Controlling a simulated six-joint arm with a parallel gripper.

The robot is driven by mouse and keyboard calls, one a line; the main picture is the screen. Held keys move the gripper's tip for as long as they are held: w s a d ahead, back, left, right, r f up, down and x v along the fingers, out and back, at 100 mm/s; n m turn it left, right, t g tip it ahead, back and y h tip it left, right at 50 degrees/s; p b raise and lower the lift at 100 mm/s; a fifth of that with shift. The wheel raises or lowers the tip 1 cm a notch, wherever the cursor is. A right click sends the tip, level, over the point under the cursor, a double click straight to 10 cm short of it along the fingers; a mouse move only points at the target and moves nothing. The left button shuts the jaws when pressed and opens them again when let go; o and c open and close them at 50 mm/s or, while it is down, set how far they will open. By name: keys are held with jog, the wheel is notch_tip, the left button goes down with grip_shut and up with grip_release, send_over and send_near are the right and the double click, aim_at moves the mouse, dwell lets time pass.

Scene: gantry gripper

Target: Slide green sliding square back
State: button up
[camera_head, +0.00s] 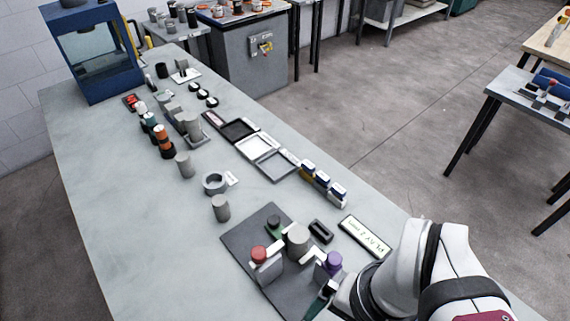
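A dark grey plate (240,240) lies on the near part of the bench and carries several small fixtures. A green piece with a dark round top (274,224) sits toward its far edge and looks like the green sliding square. It is partly hidden by a grey cylinder (298,241). A red-topped block (259,254) and a purple-topped block (331,262) stand nearer. My gripper (322,298) is low at the bottom of the picture, beside the near right part of the plate and apart from the green piece. Its fingers are too small and hidden to read.
A dark oblong block (320,231) and a labelled plate (366,237) lie right of the plate. A grey cylinder (221,208) and a grey ring (214,183) stand beyond it. Several blue-and-white blocks (322,182) form a row. The bench's left side is clear.

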jog(key=shift+c, duration=0.3)
jog(key=shift+n, duration=0.7)
jog(key=w, duration=0.1)
jog(key=w+r, duration=0.1)
jog(key=w, duration=0.1)
jog(key=w+r, duration=0.1)
jog(key=w, duration=0.1)
jog(key=shift+a, duration=0.3)
jog(key=c, duration=0.4)
jog(key=n+h, duration=0.2)
jog(key=n, duration=0.4)
send_over(273, 219)
notch_tip(273, 219, down, 4)
jog(key=shift+c, duration=0.2)
notch_tip(273, 219, down, 16)
jog(key=shift+r, duration=0.15)
